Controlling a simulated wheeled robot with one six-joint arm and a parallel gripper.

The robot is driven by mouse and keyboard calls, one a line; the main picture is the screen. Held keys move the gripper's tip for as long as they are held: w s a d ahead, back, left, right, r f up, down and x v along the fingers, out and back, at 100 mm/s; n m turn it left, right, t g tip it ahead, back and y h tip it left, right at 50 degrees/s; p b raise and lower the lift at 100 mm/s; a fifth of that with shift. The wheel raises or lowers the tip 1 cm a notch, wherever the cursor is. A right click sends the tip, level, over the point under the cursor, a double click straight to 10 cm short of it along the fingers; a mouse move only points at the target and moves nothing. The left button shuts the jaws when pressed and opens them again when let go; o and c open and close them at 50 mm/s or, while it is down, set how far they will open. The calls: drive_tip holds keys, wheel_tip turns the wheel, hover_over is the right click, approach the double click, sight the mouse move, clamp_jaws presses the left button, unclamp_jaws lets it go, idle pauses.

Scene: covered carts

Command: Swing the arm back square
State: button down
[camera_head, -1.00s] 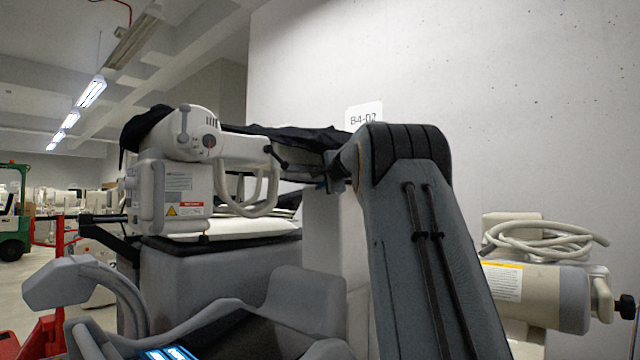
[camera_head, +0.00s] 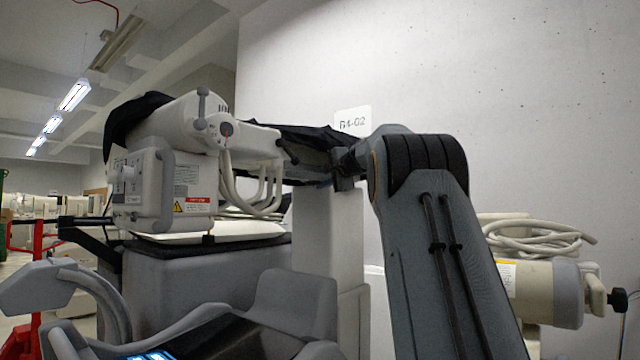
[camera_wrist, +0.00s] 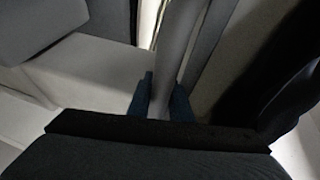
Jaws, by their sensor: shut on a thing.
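A white machine arm (camera_head: 262,140) runs from a pale column (camera_head: 330,225) to a bulky white head (camera_head: 180,125) on the left in the head view. The head carries a control box (camera_head: 165,190) with warning labels and looped pale hoses (camera_head: 262,198). A black cover (camera_head: 300,142) lies over the arm and the back of the head. In the wrist view my gripper (camera_wrist: 162,98) has its two dark blue fingers closed on a pale grey bar (camera_wrist: 174,55). Which part of the machine the bar belongs to is unclear. My dark forearm hides the right end of the machine arm.
A grey cart body (camera_head: 205,275) stands under the head. A beige cylinder (camera_head: 548,292) with coiled hose (camera_head: 530,238) sits at right. A concrete wall (camera_head: 500,110) with a B4-02 sign (camera_head: 353,121) is close behind. A red frame (camera_head: 38,285) stands at left.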

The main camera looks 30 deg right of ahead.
sight(327, 177)
drive_tip(key=c, duration=2)
unclamp_jaws()
drive_tip(key=shift+f, duration=0.2)
drive_tip(key=o, duration=0.3)
drive_tip(key=shift+w+a+f, duration=0.1)
drive_tip(key=shift+w+a, duration=0.15)
drive_tip(key=shift+w, duration=0.1)
drive_tip(key=shift+o, duration=0.4)
drive_tip(key=shift+a, duration=0.25)
drive_tip(key=shift+s+a+r+b, duration=0.1)
drive_tip(key=shift+s+r+b, duration=0.25)
drive_tip(key=shift+s, duration=0.9)
drive_tip(key=shift+s+r+b, duration=0.2)
drive_tip(key=shift+s+b, duration=0.3)
drive_tip(key=shift+s, duration=0.8)
drive_tip(key=shift+s+a+r+b, duration=0.1)
drive_tip(key=shift+s+r+b, duration=0.25)
drive_tip(key=shift+s, duration=0.9)
drive_tip(key=shift+c, duration=0.3)
